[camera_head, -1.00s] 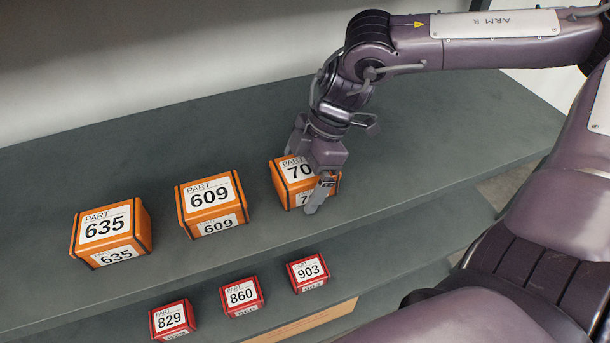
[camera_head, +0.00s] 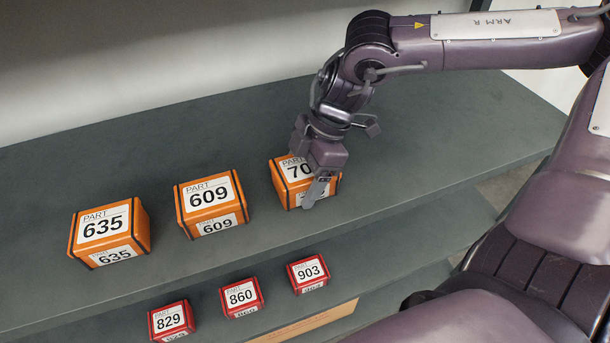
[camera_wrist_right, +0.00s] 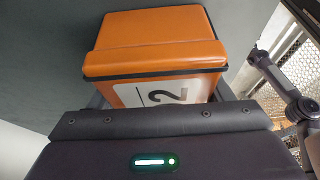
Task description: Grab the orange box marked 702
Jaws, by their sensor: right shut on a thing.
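The orange box whose label shows "70" (camera_head: 283,182) sits on the upper grey shelf, the rightmost of the orange boxes. The last digit is covered by my gripper in the head view. In the right wrist view the orange box (camera_wrist_right: 160,45) is close, with a "2" on its white label. My right gripper (camera_head: 316,190) is shut on this box, reaching down over its right side. In the wrist view the fingertips are mostly hidden behind the gripper body. My left gripper is not in view.
Orange boxes 609 (camera_head: 209,202) and 635 (camera_head: 110,231) stand to the left on the same shelf (camera_head: 440,160). Red boxes 829 (camera_head: 171,320), 860 (camera_head: 241,297) and 903 (camera_head: 308,273) are on the lower shelf. The upper shelf is clear to the right.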

